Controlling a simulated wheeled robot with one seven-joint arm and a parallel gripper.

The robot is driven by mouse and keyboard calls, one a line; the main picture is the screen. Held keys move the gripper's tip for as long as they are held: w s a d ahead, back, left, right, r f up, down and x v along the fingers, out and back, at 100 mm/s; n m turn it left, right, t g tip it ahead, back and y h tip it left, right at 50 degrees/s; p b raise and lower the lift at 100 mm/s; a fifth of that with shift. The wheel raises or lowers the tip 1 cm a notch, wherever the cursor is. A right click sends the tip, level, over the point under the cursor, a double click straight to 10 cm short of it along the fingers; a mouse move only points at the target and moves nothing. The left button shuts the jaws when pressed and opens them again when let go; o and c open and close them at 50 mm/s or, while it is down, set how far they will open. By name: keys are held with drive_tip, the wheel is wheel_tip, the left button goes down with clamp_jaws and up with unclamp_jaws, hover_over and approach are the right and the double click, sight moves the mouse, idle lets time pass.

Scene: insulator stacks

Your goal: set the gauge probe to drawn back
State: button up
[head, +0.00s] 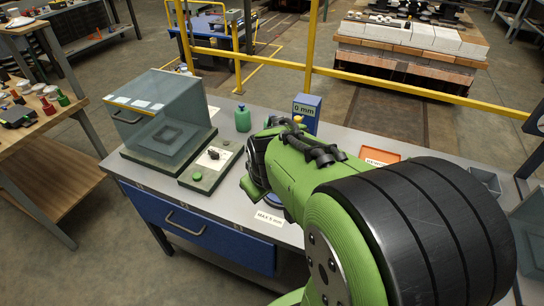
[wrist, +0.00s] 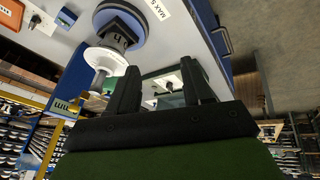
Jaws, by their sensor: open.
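The gauge is a blue box (head: 307,112) with a "0 mm" display, behind my arm at the back of the grey bench in the head view. A small yellow part (head: 298,119) shows at its front, but I cannot tell whether it is the probe or how the probe is set. In the wrist view the display (wrist: 62,106) appears turned over at the left. A white disc stack (wrist: 105,59) stands on a round blue base (wrist: 119,22) beside my fingers. My gripper (wrist: 159,87) is open, with nothing visible held. In the head view my arm hides its fingertips.
A clear-walled box (head: 160,115) stands at the bench's left. Next to it are a panel (head: 212,162) with a green button and a green bottle (head: 243,118). An orange tray (head: 381,157) lies behind my arm. A yellow rail (head: 400,89) runs behind the bench.

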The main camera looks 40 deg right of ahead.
wheel_tip(320, 180, down, 6)
drive_tip(key=w+d+m+g+y+p, duration=0.1)
drive_tip(key=d+m+y, duration=0.15)
drive_tip(key=m, duration=0.25)
drive_tip(key=m+t+h+p, duration=0.45)
drive_tip(key=m+t, duration=1.05)
drive_tip(key=m, duration=1.8)
approach(300, 120)
drive_tip(key=shift+g+y, duration=0.3)
drive_tip(key=shift+y, duration=0.2)
drive_tip(key=w, duration=0.3)
drive_tip(key=w+d, duration=0.1)
drive_tip(key=w, duration=0.3)
drive_tip(key=w+d, duration=0.1)
drive_tip(key=w, duration=0.3)
drive_tip(key=shift+d+r+b, duration=0.25)
drive_tip(key=shift+r+b, duration=0.1)
drive_tip(key=shift+r, duration=0.05)
clamp_jaws()
